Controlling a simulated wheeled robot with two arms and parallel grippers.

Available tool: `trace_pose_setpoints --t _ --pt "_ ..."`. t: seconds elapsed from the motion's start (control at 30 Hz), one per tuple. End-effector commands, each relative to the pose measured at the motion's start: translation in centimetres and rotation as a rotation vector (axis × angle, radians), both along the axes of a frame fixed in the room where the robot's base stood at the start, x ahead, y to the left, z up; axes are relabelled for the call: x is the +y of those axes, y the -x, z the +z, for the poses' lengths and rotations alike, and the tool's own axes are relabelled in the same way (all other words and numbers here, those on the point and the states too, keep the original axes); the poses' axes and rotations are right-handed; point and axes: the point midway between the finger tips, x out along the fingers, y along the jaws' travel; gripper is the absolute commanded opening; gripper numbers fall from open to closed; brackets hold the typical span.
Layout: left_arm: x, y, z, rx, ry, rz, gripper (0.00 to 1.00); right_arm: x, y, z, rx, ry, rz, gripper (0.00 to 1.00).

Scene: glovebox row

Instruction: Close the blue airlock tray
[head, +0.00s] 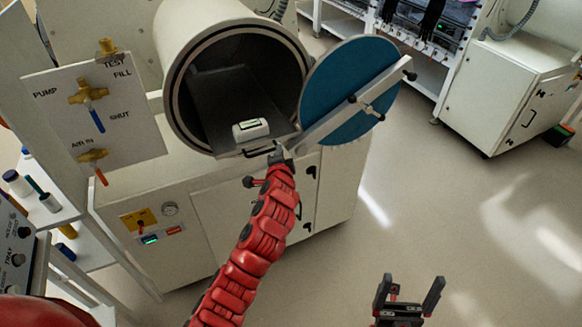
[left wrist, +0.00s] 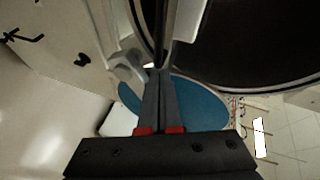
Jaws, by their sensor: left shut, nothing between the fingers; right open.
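The airlock tray (head: 222,92) is a dark grey slide inside the round white airlock (head: 196,40), its front end at the opening's lower rim with a dark handle (head: 258,151). The blue round door (head: 338,77) stands open to the right. My left gripper (head: 281,154) is shut and empty, close to the tray's front right corner; contact is unclear. In the left wrist view its closed fingers (left wrist: 160,76) show before the blue door (left wrist: 205,105). My right gripper (head: 410,288) is open and empty, low over the floor.
A valve panel (head: 95,115) with brass valves stands left of the airlock. A white cabinet (head: 235,205) is below it. The door's crossbar (head: 345,110) and latch are right of my left gripper. The floor (head: 450,205) to the right is clear.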

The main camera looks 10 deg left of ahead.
Motion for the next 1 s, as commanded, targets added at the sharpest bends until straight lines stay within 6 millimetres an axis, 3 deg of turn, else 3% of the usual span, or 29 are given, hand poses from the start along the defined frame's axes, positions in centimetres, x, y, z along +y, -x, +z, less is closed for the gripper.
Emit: trace_pose_setpoints --t 0.2,0.43,0.7,1.0 --pt "3.3 -4.6 0.0 0.004 0.0 0.005 0.0 0.0 0.0 0.6 0.0 0.0 0.0 0.92" --pt "5.4 -8.0 0.1 0.001 0.003 0.003 0.0 0.0 0.0 1.1 0.0 0.0 0.0 0.92" --pt "7.1 -10.6 0.0 0.002 0.001 0.002 0.0 0.0 0.0 1.5 0.0 0.0 0.0 0.92" --pt "7.9 -11.8 -0.1 0.002 0.0 -0.001 0.0 0.0 0.0 1.7 0.0 0.0 0.0 0.92"
